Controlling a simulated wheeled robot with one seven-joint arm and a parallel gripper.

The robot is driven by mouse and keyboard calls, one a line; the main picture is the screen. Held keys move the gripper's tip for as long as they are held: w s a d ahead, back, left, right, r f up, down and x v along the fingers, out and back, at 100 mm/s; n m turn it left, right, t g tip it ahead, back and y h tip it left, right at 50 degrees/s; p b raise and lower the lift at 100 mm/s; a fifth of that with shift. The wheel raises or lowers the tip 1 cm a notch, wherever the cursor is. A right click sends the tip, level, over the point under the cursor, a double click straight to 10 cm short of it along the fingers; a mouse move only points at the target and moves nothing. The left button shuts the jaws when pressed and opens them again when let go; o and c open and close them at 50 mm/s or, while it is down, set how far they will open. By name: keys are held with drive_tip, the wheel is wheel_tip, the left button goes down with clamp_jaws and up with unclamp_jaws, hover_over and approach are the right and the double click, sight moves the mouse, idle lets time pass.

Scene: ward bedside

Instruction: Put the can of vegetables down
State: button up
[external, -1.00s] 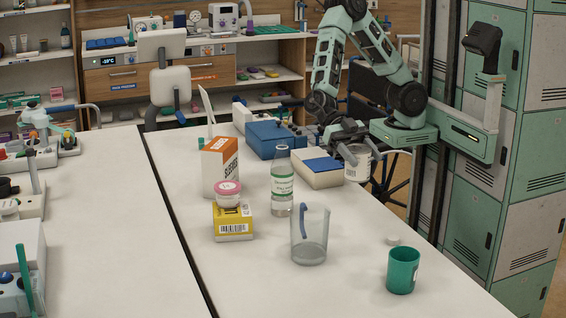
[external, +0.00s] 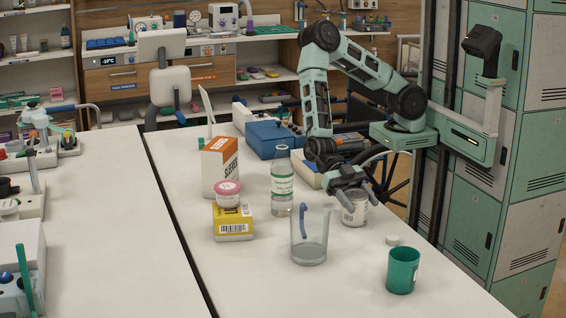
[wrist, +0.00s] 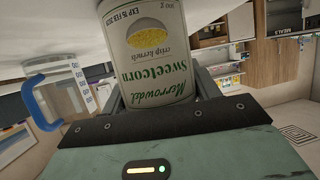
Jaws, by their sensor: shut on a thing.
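The can of vegetables (external: 355,211) is a pale, labelled tin, low at the right side of the white table (external: 262,285). The external view does not settle whether its base touches the table. My gripper (external: 351,192) is above it, shut around its upper part. In the wrist view the can (wrist: 152,55) fills the space between the fingers, its label reading "Sweetcorn" upside down.
A clear jug with a blue handle (external: 310,240) stands just left of the can. A small white lid (external: 393,240) and a green cup (external: 402,271) are to the right and in front. A bottle (external: 282,183) stands behind the jug.

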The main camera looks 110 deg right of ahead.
drive_tip(key=shift+f, duration=0.1)
drive_tip(key=o, duration=1.2)
